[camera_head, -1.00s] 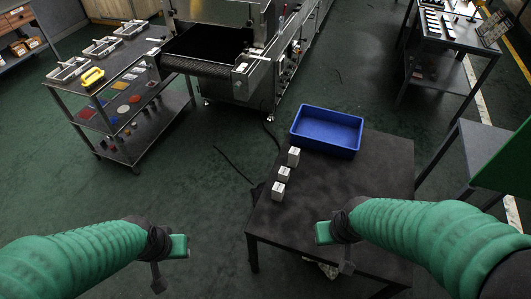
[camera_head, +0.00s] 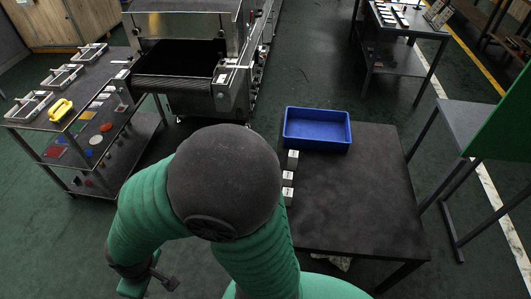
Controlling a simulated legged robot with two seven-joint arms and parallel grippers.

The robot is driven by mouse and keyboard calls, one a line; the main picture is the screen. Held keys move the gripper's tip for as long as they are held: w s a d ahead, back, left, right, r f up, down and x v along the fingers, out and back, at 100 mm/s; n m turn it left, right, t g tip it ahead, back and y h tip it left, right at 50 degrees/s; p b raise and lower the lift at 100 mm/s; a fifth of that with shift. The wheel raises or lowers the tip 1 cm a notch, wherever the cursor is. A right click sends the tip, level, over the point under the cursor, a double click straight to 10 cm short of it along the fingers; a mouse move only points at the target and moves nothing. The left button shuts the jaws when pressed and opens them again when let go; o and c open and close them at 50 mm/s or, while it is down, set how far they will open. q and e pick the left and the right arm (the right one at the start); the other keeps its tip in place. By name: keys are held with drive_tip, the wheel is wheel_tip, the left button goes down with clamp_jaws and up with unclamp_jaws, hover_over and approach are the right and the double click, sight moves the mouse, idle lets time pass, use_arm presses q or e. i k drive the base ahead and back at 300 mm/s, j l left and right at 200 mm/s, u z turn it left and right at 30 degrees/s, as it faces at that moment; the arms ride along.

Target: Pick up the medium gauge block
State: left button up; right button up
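Three pale blocks with dark markings stand in a row along the left edge of the dark table: a far block (camera_head: 292,160), a middle block (camera_head: 288,176) and a near block (camera_head: 288,196), partly hidden by my arm. Their sizes look close, and I cannot tell which is the medium gauge block. One green-sleeved arm, apparently my right, rises from the bottom centre, bends at a large dark joint and reaches down to the lower left. Its gripper (camera_head: 148,284) is at the bottom edge, left of the table and far from the blocks; its finger opening is unclear. My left gripper is out of view.
A blue bin (camera_head: 317,129) stands at the back of the dark table (camera_head: 365,195), whose middle and right are clear. A cart (camera_head: 90,80) with trays and a yellow-handled item is at left. The dryer conveyor (camera_head: 180,85) stands behind. A green panel (camera_head: 505,120) is at right.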

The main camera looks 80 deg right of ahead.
sight(288, 192)
drive_tip(key=i+l+z, duration=0.1)
drive_tip(key=i+z, duration=0.55)
drive_tip(key=i, duration=0.25)
drive_tip(key=i+j+z, duration=0.2)
drive_tip(key=i+z, duration=0.15)
drive_tip(key=i+j+z, duration=0.35)
drive_tip(key=i, duration=0.2)
drive_tip(key=i+l+z, duration=0.2)
drive_tip(key=z, duration=0.25)
drive_tip(key=i+l+z, duration=0.1)
drive_tip(key=z, duration=0.4)
drive_tip(key=i+z, duration=0.45)
drive_tip(key=i+j+z, duration=0.1)
drive_tip(key=z, duration=0.4)
drive_tip(key=i+j+z, duration=0.15)
drive_tip(key=z, duration=0.3)
drive_tip(key=i+z, duration=0.15)
drive_tip(key=z, duration=0.25)
drive_tip(key=i+j+z, duration=0.1)
drive_tip(key=z, duration=0.35)
drive_tip(key=i+j+z, duration=0.1)
drive_tip(key=i+z, duration=0.15)
drive_tip(key=z, duration=0.15)
